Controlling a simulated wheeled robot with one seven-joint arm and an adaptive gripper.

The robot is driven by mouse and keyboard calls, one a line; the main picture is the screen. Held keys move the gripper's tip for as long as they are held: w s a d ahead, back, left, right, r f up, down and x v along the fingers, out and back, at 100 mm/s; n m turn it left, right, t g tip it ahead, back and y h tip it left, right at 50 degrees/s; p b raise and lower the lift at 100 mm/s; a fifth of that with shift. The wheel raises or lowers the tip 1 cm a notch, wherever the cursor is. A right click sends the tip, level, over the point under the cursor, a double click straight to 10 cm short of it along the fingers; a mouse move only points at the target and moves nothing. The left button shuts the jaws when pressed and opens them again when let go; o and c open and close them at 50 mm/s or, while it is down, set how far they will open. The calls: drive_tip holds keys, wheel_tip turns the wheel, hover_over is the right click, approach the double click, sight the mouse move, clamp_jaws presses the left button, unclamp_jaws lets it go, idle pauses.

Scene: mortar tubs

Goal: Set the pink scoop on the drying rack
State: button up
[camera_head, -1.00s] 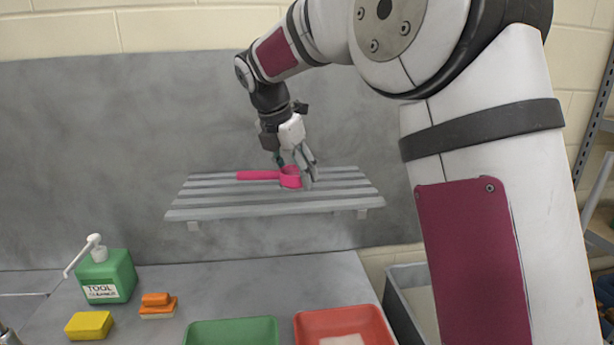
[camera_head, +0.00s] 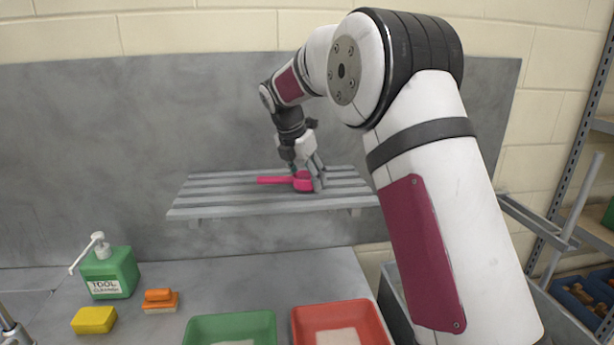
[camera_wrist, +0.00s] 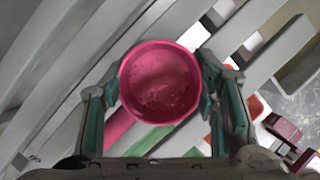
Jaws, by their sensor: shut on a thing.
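The pink scoop (camera_head: 285,181) is at the slatted grey drying rack (camera_head: 215,203) on the back wall, its handle pointing left. My gripper (camera_head: 311,182) is shut on the scoop's round cup. In the wrist view the cup (camera_wrist: 160,84) sits between the two fingers, open side facing the camera, with rack slats behind it. Whether the scoop touches the slats or hangs just above them I cannot tell.
Below the rack, a green tub (camera_head: 231,324) and a red tub (camera_head: 338,316) stand on the grey bench. A green cleaner bottle (camera_head: 109,274), a yellow sponge (camera_head: 94,320) and an orange-handled brush (camera_head: 160,301) are at left. The rack's left part is bare.

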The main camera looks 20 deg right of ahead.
drive_tip(key=shift+f, duration=0.1)
drive_tip(key=o, duration=1.2)
drive_tip(key=b+v, duration=0.2)
drive_tip(key=v, duration=0.9)
drive_tip(key=s+r+m+t, duration=0.1)
drive_tip(key=s+r+m, duration=0.4)
drive_tip(key=s, duration=0.5)
drive_tip(key=s+f+m+y, duration=0.1)
drive_tip(key=s+f+m, duration=0.3)
drive_tip(key=s, duration=0.5)
drive_tip(key=s+a+f+m+t+y, duration=0.1)
drive_tip(key=s+f+m, duration=0.3)
drive_tip(key=s+m, duration=0.5)
drive_tip(key=s+a+f+m+t+y, duration=0.1)
drive_tip(key=s+f+m, duration=0.3)
drive_tip(key=s, duration=0.6)
drive_tip(key=m, duration=0.2)
drive_tip(key=shift+f+m+y, duration=0.3)
drive_tip(key=shift+f+m, duration=0.05)
drive_tip(key=shift+m, duration=0.05)
drive_tip(key=shift+a, duration=0.1)
